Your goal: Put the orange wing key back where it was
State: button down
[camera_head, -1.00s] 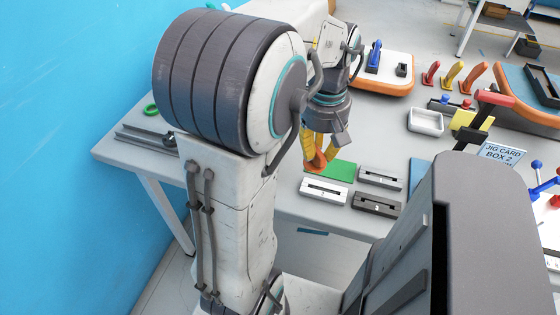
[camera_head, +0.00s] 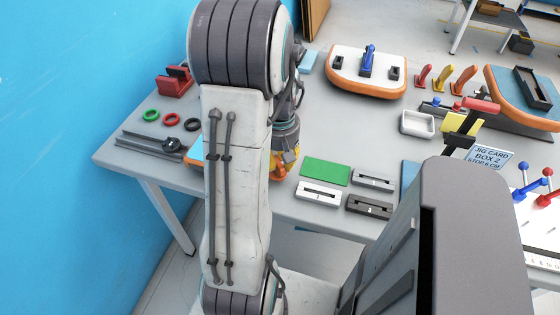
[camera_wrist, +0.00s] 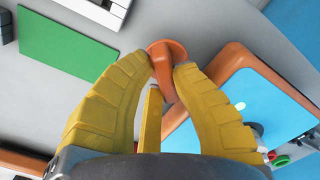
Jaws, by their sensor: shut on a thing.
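The orange wing key (camera_wrist: 163,68) is between the yellow fingertips of my gripper (camera_wrist: 160,72) in the wrist view. My gripper is shut on it. Its far end faces the grey table, and I cannot tell whether it touches. In the head view my gripper (camera_head: 287,166) is low over the table, left of the green sheet (camera_head: 325,171), and partly hidden by my arm. A blue board with an orange rim (camera_wrist: 240,105) lies to the right of the key in the wrist view. In the head view only a sliver of this board (camera_head: 196,150) shows behind my arm.
Green (camera_head: 151,116) and red rings, a red clamp (camera_head: 174,82) and a grey rail lie at the left. A white-topped orange board (camera_head: 366,72) stands at the back. Bare table lies between.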

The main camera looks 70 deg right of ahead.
jog(key=shift+f, duration=0.65)
jog(key=shift+f, duration=0.1)
jog(key=shift+f, duration=0.15)
jog(key=c, duration=1.2)
grip_release()
jog(key=shift+r, duration=0.2)
jog(key=shift+r, duration=0.55)
notch_tip(320, 180, up, 11)
jog(key=shift+w+a+r+b, duration=0.1)
jog(key=shift+w+a+b, duration=0.05)
jog(key=shift+b, duration=0.85)
